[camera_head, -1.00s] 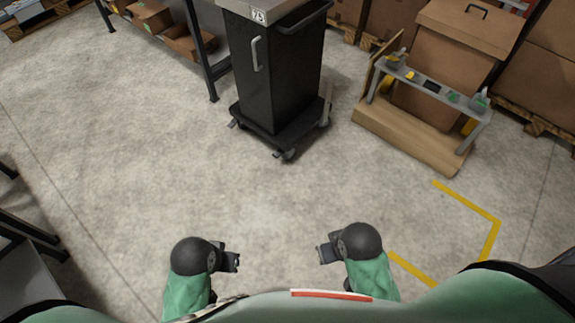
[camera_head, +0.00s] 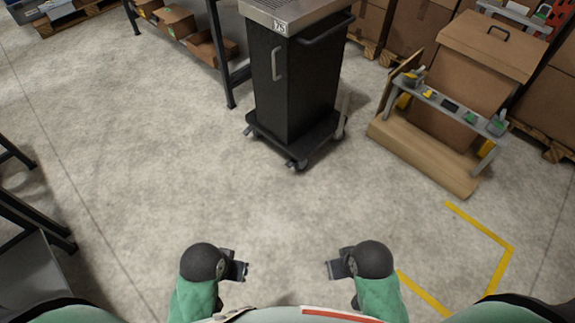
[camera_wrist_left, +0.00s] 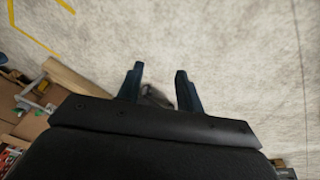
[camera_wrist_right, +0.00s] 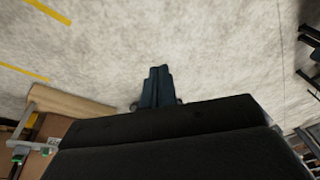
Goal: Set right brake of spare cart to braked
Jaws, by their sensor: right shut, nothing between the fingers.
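A black cart (camera_head: 290,85) with a grey top (camera_head: 293,10), a side handle and a label stands on the floor ahead, upper middle of the head view. Its low wheeled base (camera_head: 298,143) has casters at the corners. A grey upright piece (camera_head: 342,118) shows at its right side; whether it is a brake lever I cannot tell. My left gripper (camera_head: 240,265) is open and empty; its two fingers show apart in the left wrist view (camera_wrist_left: 160,85). My right gripper (camera_head: 333,269) is shut and empty, fingers together in the right wrist view (camera_wrist_right: 157,85). Both are well apart from the cart.
A wooden stand with a cardboard box (camera_head: 460,90) and a grey tool rail (camera_head: 450,106) stands right of the cart. A dark shelf (camera_head: 228,60) stands left of it. Yellow floor lines (camera_head: 480,225) lie at right. The floor (camera_head: 200,180) between me and the cart is clear.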

